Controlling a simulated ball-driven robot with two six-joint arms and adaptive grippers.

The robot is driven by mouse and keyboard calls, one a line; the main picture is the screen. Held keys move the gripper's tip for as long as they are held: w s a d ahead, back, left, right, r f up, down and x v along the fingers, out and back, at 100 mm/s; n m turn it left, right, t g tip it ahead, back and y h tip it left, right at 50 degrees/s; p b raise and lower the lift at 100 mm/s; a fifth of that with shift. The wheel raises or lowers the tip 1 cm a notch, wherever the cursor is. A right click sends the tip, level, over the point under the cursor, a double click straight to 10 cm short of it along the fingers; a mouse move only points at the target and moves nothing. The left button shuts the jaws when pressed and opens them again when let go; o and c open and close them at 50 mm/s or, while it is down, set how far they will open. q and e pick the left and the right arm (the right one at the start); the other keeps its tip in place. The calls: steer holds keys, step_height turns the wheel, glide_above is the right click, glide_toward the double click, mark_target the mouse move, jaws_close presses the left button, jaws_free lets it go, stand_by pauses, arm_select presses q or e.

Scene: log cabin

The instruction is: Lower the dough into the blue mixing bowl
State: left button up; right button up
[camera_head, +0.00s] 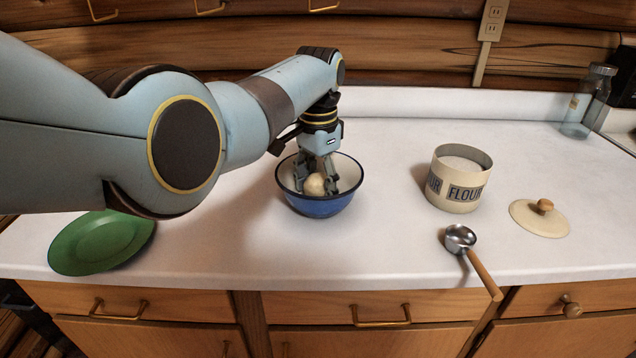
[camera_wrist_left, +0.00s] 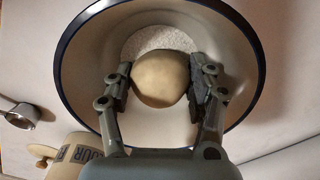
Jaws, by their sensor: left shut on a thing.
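The blue mixing bowl (camera_head: 318,205) stands on the white counter, with a dark rim and pale inside. My left gripper (camera_head: 318,184) points down into it from above. It is shut on the dough (camera_head: 314,185), a pale round ball, which is held within the bowl's rim. In the left wrist view the dough (camera_wrist_left: 161,79) sits between both fingers of the gripper (camera_wrist_left: 160,84). The bowl (camera_wrist_left: 85,60) surrounds it there, with white flour-like powder on its floor behind the dough. Whether the dough touches the floor I cannot tell. My right gripper is not in view.
A flour canister (camera_head: 459,190), its lid (camera_head: 532,222) and a scoop (camera_head: 461,237) with a wooden handle over the counter's front edge are on the right. A green plate (camera_head: 100,243) lies at the left. A glass jar (camera_head: 583,110) stands at the back right. Counter (camera_head: 390,240) around the bowl is clear.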

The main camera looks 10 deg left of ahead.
arm_select(q)
steer(key=shift+f+b, duration=0.3)
steer(key=shift+f, duration=0.2)
stand_by(0.3)
steer(key=o, duration=1.3)
steer(key=shift+o, duration=0.2)
